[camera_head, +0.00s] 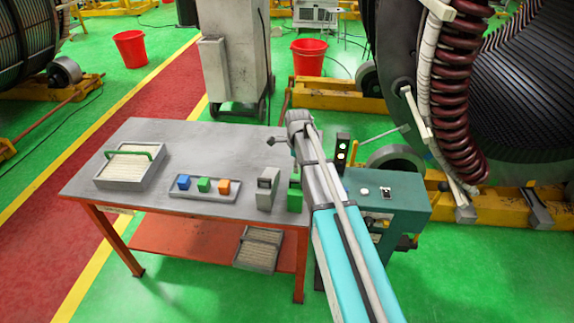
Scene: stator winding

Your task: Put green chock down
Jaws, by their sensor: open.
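A green chock (295,196) stands on the grey table top near its right edge, partly covered by my arm. A similar grey chock (267,189) stands just left of it. My arm reaches in from the lower right over the table's right side. My gripper (273,143) appears as a small grey part at the arm's far end, above the table and farther back than the green chock. It is open and apart from the chock. Its fingers are too small to see clearly.
A small tray (178,194) holds blue, green and orange blocks. A larger box (110,172) with a green handle is at the left. A teal control stand (405,205) adjoins the table's right side. The table's back middle is clear.

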